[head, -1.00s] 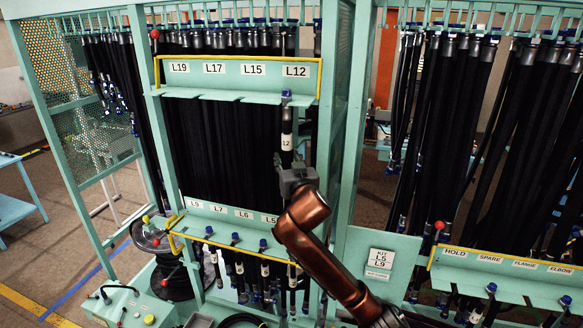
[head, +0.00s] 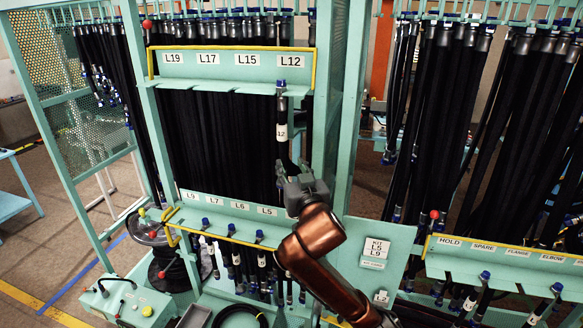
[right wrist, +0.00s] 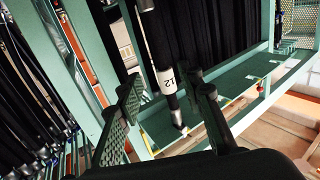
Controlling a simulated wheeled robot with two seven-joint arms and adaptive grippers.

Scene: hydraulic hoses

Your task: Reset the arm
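My right gripper (head: 285,168) is in front of the rack, just below the hose tagged 12 (head: 282,118). In the right wrist view its two fingers (right wrist: 168,100) are apart and empty. The hose tagged 12 (right wrist: 166,75) shows beyond and between them, with a gap that I cannot measure. This hose hangs upright below the L12 label, with a blue cap at its top. My right arm comes up from the lower right. My left gripper is not in view.
The upper shelf (head: 225,58) carries labels L19 to L12; the lower shelf (head: 222,222) carries L9 to L5. A kit board (head: 376,250) stands close to the right of my arm. The hold shelf (head: 500,262) is at right. A green box (head: 128,305) sits at lower left.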

